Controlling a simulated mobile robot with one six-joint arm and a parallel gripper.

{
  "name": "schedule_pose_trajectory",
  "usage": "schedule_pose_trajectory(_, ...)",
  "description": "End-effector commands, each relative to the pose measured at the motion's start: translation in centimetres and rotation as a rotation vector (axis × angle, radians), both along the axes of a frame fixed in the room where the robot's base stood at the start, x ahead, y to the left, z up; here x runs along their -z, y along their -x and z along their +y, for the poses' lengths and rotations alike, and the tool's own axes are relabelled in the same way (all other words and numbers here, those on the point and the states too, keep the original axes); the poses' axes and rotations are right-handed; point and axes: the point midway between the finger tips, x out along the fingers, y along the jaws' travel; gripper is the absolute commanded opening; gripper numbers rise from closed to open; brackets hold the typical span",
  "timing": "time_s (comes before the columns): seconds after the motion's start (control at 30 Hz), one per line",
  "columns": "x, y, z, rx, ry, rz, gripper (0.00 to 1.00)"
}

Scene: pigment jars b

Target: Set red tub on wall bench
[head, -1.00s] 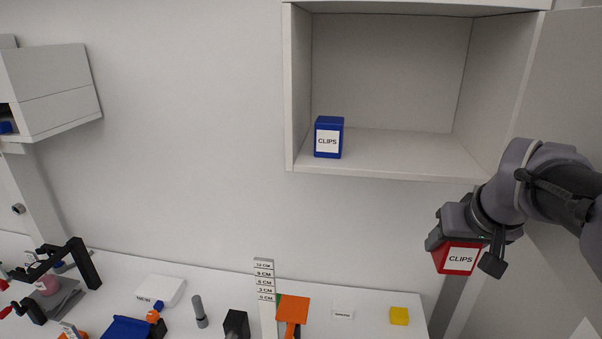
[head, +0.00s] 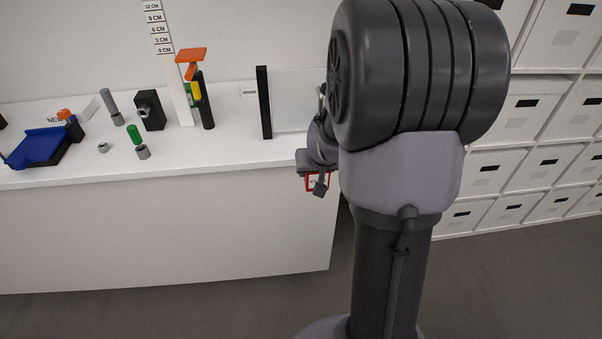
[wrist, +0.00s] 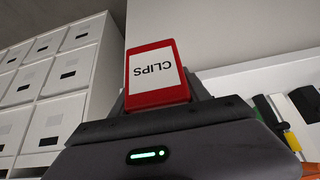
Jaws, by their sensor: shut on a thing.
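The red tub (head: 311,181), with a white label, is in my gripper (head: 311,184) at the right end of the bench in the head view. My arm hides part of it. In the wrist view the red tub (wrist: 156,97) fills the middle, its CLIPS label reading upside down, with my gripper (wrist: 165,100) shut on it. The white wall bench (head: 220,142) runs along the wall to the left. The tub appears in front of the bench's right end and lower than its top in the picture; I cannot tell the exact gap.
A black upright post (head: 264,103) stands near the bench's right end. An orange-topped stand (head: 190,56), a black block (head: 150,110), a green cylinder (head: 134,134) and a blue tray (head: 38,147) stand farther left. White storage boxes (head: 486,175) fill shelves at right. Bench top near its front right looks clear.

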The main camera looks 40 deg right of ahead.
Motion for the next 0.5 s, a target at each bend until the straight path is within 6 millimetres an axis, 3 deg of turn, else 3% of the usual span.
schedule_pose_trajectory(0.03,1.0,0.1,-0.1,0.003,0.002,0.000,0.10)
schedule_pose_trajectory(0.17,1.0,-1.1,-0.9,0.008,0.003,0.002,0.10)
schedule_pose_trajectory(0.5,1.2,-9.9,-6.3,0.007,0.003,0.000,0.10)
